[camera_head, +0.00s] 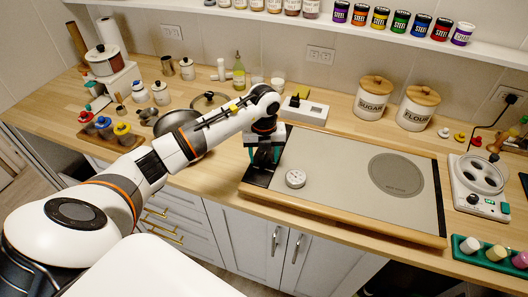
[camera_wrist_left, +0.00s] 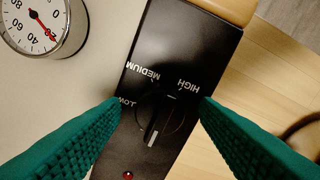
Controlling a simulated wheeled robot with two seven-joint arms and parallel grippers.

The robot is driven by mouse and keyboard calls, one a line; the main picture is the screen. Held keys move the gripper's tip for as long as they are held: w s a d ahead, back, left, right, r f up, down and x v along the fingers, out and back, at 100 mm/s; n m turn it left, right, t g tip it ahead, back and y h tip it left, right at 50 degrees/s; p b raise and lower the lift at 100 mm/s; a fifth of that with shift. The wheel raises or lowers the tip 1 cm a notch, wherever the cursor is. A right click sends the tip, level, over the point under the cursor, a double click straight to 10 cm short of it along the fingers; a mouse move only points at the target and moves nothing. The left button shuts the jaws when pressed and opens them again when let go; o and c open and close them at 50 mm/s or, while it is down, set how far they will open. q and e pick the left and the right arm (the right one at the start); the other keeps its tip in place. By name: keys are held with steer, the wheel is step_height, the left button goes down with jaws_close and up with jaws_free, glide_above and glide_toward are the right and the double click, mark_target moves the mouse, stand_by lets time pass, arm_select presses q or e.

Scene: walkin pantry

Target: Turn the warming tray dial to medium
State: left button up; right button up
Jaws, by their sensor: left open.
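The warming tray (camera_head: 335,180) lies on the wooden counter, with a black control panel (camera_head: 257,176) at its left end. In the left wrist view, the black dial (camera_wrist_left: 154,115) sits on this panel (camera_wrist_left: 205,40) among the labels LOW, MEDIUM and HIGH. The dial's white mark is at its lower end in that view, away from all three labels. My left gripper (camera_head: 264,158) is over the panel and hides the dial in the head view. Its green fingers are open, one on each side of the dial, with visible gaps (camera_wrist_left: 160,103). My right gripper is out of view.
A round gauge (camera_head: 295,179) rests on the tray top near the panel, and it shows in the wrist view (camera_wrist_left: 45,22). A white power strip (camera_head: 304,110) lies behind the tray. Sugar (camera_head: 373,101) and flour (camera_head: 416,110) canisters stand behind it. A lidded pan (camera_head: 180,124) is left.

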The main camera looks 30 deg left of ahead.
arm_select(q)
steer(key=shift+f, duration=0.15)
steer(key=shift+c, duration=0.6)
steer(key=c, duration=0.9)
